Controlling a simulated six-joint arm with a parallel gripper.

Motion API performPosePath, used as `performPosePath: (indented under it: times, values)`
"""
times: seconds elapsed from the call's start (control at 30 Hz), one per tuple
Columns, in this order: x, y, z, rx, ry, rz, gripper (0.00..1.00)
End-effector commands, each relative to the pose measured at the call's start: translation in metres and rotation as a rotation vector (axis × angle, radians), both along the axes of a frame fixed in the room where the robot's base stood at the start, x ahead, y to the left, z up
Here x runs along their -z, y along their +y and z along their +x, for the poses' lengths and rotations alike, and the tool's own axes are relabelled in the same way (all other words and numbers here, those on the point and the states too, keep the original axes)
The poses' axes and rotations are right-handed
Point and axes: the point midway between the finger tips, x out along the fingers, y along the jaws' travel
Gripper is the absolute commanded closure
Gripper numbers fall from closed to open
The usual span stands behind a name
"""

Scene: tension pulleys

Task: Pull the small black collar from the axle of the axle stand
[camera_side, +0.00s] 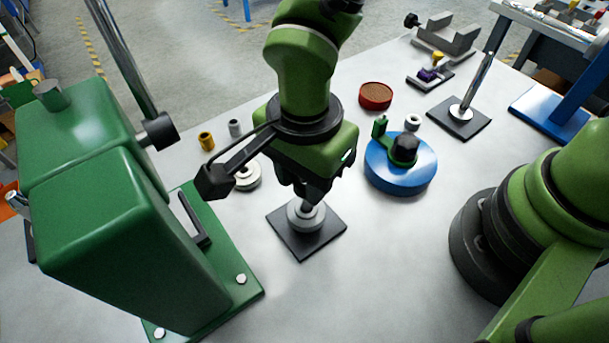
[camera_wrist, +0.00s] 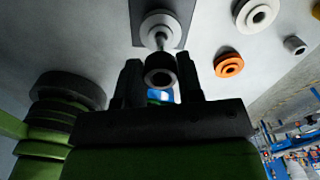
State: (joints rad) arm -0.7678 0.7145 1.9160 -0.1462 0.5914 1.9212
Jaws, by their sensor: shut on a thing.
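The axle stand has a square black base plate (camera_side: 291,243) with a grey pulley (camera_side: 299,221) on it and a thin silver axle standing up from its middle. In the wrist view the pulley (camera_wrist: 161,24) and the axle (camera_wrist: 161,42) lie just beyond the fingers. My gripper (camera_side: 309,194) points down directly above the stand. In the wrist view its two fingers are shut on the small black collar (camera_wrist: 159,77), in line with the axle. I cannot tell whether the axle's end is still inside the collar. In the side view the fingers hide the collar.
A green machine (camera_side: 95,190) stands close at the left. A blue round base (camera_side: 400,173) with a black knob is at the right. A cream pulley (camera_side: 246,177), yellow and grey bushings, and a red round dish (camera_side: 375,96) stand behind. The front table is clear.

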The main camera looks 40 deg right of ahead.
Motion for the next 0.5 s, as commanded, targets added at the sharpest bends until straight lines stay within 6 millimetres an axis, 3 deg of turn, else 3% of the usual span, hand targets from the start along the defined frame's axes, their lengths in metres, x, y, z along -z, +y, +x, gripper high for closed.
performPosePath:
  times: [0.5]
  values:
    - [-0.0102,0.0002,0.0002,-0.001,-0.002,0.001,0.88]
